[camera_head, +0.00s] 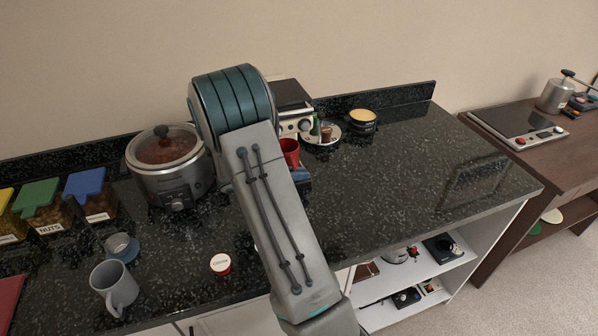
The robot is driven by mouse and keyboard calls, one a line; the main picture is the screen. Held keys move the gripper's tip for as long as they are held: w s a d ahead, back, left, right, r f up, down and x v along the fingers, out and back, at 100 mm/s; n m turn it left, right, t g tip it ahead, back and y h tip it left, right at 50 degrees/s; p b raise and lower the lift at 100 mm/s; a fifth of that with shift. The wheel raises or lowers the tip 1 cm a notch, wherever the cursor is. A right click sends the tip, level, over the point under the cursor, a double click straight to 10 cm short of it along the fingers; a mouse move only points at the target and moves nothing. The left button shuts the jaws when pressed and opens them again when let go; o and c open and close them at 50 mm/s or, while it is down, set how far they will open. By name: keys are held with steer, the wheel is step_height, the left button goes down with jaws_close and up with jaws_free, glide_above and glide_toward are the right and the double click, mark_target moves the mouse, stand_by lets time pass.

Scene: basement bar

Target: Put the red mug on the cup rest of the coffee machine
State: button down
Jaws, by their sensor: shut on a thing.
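The red mug (290,152) shows in part just right of my arm, in front of the coffee machine (292,97). My arm covers its left side. A small blue-grey surface (301,174) shows just below the mug; I cannot tell whether the mug rests on it or is held above it. The coffee machine stands at the back of the counter, with its dark top and part of its pale front showing. Its cup rest cannot be made out clearly. My arm reaches up over the counter and hides my gripper, so its hold on the mug is not visible.
A slow cooker (168,170) stands left of my arm. A plate (322,134) with small items and a round tin (362,120) stand right of the machine. The counter's right side is clear.

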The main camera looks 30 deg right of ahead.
steer(key=shift+f+b, duration=0.3)
steer(key=c, duration=1.5)
jaws_free()
steer(key=shift+r, duration=0.15)
steer(key=shift+r+p, duration=0.2)
steer(key=shift+p, duration=0.15)
steer(key=s+b+v, duration=0.1)
steer(key=b+v, duration=0.1)
steer(key=v, duration=0.9)
steer(key=s+a+r+m+t+y, duration=0.1)
steer(key=s+a+r+m+y, duration=0.1)
steer(key=s+a+m+y, duration=0.2)
steer(key=s+a+r+m+t+y, duration=0.1)
steer(key=s+a+m+y, duration=0.4)
steer(key=s, duration=0.5)
steer(key=s+a+r+m+t+y, duration=0.1)
steer(key=s+a+r+m+y, duration=0.3)
steer(key=s+m, duration=0.3)
steer(key=shift+s+a+m+t, duration=0.15)
steer(key=shift+a+m+t, duration=0.25)
steer(key=shift+a+m, duration=0.2)
